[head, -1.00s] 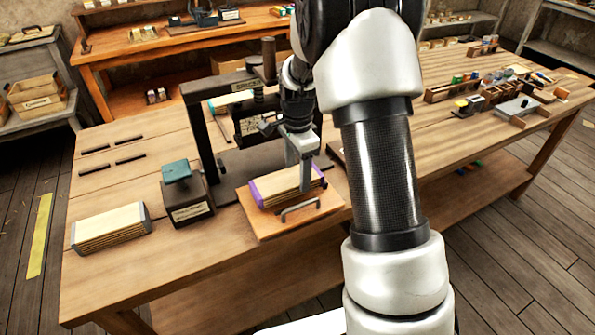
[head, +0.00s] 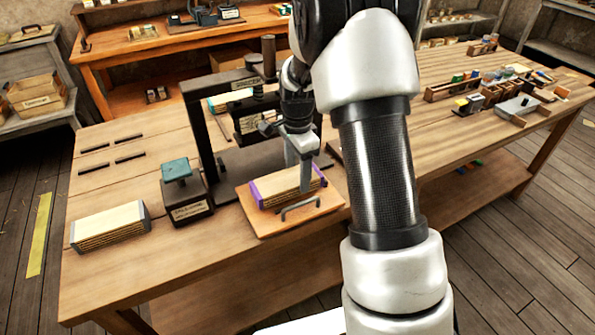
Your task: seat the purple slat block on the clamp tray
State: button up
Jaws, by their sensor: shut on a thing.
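The purple slat block (head: 279,187), a stack of light slats with purple ends, is at the wooden tray with a metal handle, which I take as the clamp tray (head: 262,224). The block lies over the tray's back part, behind the handle; I cannot tell whether it rests fully flat. My gripper (head: 304,176) points down over the right half of the block and is shut on it, one finger showing against the near side. The far finger is hidden.
A dark press frame (head: 196,125) stands behind the tray. A dark box with a teal top (head: 178,170) stands left of it. A grey-ended slat block (head: 110,226) lies at the left table edge. Bare table (head: 215,258) lies in front.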

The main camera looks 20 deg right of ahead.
jog(key=shift+f+b, duration=0.4)
jog(key=shift+f, duration=0.3)
jog(key=o, duration=1.4)
jog(key=shift+c, duration=0.2)
notch_tip(320, 180, up, 8)
jog(key=shift+f+p, duration=0.2)
jog(key=shift+p, duration=0.15)
